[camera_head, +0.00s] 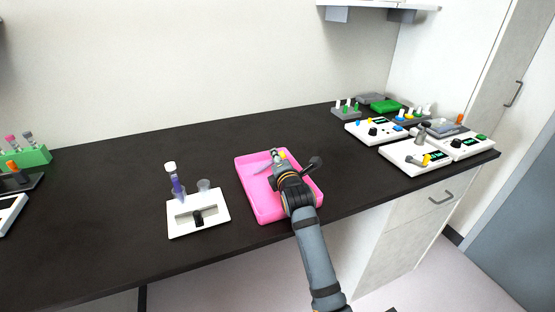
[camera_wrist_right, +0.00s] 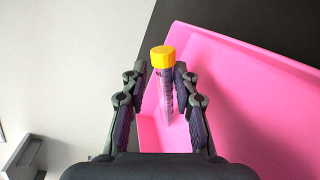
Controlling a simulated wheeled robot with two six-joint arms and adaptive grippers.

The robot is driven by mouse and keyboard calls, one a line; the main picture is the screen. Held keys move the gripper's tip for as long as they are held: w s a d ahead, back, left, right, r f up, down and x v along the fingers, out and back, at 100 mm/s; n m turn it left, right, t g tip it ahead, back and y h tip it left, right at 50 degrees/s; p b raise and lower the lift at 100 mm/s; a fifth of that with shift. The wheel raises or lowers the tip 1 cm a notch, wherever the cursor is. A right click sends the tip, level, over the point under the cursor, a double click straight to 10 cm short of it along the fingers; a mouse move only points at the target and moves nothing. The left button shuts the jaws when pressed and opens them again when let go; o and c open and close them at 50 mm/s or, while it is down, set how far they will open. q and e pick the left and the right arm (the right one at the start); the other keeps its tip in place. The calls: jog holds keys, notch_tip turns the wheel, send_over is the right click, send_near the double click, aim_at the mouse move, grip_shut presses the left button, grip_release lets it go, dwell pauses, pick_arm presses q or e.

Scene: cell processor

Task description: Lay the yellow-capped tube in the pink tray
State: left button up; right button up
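The pink tray (camera_head: 259,209) lies on the dark bench in front of me. My right gripper (camera_wrist_right: 160,75) is over it, pointing down. In the right wrist view the clear tube with its yellow cap (camera_wrist_right: 162,57) is between the two fingers, with narrow gaps on both sides, and the fingers look open. The tube's tapered end overlaps the pink tray (camera_wrist_right: 240,90) in that view. I cannot tell whether it touches the tray floor. In the head view the yellow cap (camera_head: 282,154) shows just beyond the gripper, which hides much of the tube. My left gripper is not in view.
Left of the tray is a white stand (camera_head: 215,222) with a white-capped purple tube (camera_head: 178,187). A green rack (camera_head: 36,157) is at far left. White devices (camera_head: 415,158) and racks crowd the right end. Bench behind the tray is clear.

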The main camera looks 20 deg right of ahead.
jog(key=shift+o, duration=0.7)
jog(key=shift+r, duration=0.35)
notch_tip(320, 180, up, 9)
jog(key=shift+r, duration=0.2)
dwell(0.3)
